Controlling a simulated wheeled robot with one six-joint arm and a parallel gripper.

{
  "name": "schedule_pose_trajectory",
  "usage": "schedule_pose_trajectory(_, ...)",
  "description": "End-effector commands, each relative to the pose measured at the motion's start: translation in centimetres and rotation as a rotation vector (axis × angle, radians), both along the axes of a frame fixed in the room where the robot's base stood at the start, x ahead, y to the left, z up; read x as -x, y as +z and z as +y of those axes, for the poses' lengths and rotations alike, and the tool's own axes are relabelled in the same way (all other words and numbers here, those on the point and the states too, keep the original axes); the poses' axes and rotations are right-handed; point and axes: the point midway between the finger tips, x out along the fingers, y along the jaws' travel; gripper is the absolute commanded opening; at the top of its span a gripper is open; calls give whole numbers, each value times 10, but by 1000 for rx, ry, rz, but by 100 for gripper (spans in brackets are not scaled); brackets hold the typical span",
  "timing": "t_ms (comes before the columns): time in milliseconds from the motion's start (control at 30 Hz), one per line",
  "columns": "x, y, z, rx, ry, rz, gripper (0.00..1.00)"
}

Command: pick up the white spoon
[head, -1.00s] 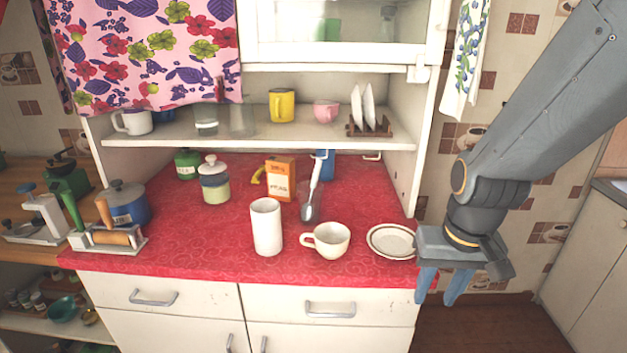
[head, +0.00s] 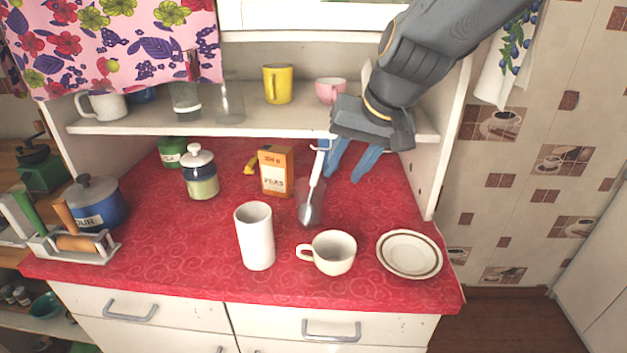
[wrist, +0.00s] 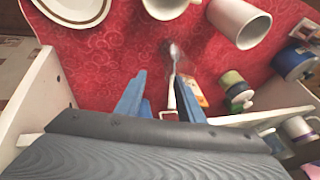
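The white spoon (head: 314,183) has a long white handle and a grey bowl. It leans with its bowl low and its handle up, and what looks like a clear glass surrounds its lower part. In the wrist view the spoon (wrist: 172,82) shows between and beyond the fingers, bowl away from me. My gripper (head: 342,177) is open and empty, its blue fingers pointing down just right of the handle in the head view. In the wrist view my gripper (wrist: 162,75) has a clear gap between its fingers.
A white cylinder (head: 255,237), a cup (head: 334,253) and a plate (head: 409,233) stand in front. An orange box (head: 276,172) stands left of the spoon. The shelf (head: 240,123) runs above and behind. Red counter (head: 365,212) is free right of the spoon.

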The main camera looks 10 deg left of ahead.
Motion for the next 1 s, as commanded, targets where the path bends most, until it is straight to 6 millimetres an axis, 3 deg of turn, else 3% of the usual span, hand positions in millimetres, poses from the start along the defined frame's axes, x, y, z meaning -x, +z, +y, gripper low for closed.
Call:
schedule_pose_trajectory(667, -50, 1, 45, 1, -3, 2, 35)
schedule_pose_trajectory(800, -57, -18, 51, 1, -4, 4, 35)
schedule_pose_trajectory(1000, -61, -27, 54, 0, -5, 1, 35)
